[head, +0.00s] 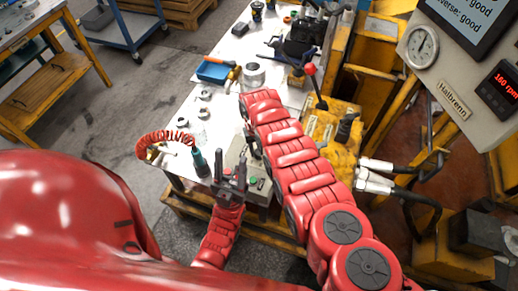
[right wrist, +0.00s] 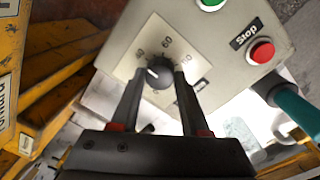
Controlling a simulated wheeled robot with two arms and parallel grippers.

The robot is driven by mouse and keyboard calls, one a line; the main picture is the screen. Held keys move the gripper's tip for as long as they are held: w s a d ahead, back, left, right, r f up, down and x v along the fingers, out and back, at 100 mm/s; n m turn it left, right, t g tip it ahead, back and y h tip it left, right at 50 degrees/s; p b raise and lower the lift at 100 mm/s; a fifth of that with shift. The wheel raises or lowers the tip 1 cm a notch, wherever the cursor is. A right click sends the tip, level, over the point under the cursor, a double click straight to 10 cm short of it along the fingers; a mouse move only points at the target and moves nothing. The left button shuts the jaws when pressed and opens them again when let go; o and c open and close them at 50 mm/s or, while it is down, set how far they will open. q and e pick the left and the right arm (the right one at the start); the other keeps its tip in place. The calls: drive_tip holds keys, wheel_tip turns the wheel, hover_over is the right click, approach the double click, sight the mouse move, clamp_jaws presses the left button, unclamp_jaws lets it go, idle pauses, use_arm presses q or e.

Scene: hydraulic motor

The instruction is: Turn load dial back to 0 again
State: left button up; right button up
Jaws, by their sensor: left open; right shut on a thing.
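The load dial (right wrist: 159,76) is a dark round knob on a light grey control box (right wrist: 111,54), seen in the right wrist view. Its white mark points left, towards the lower numbers of the printed scale. My right gripper (right wrist: 161,72) has one finger on each side of the dial and is shut on it. In the head view the control box (head: 256,168) stands at the near end of the white table; the dial is hidden there by my right arm. My left gripper (head: 232,170) is open and empty in front of the box.
The box has a red stop button (right wrist: 262,51) and a green button (right wrist: 210,3). A teal-handled tool (head: 199,163) stands close to my left gripper. A red coiled hose (head: 165,138) lies at the table's left edge. A yellow machine (head: 335,125) is right of the table.

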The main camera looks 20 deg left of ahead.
clamp_jaws()
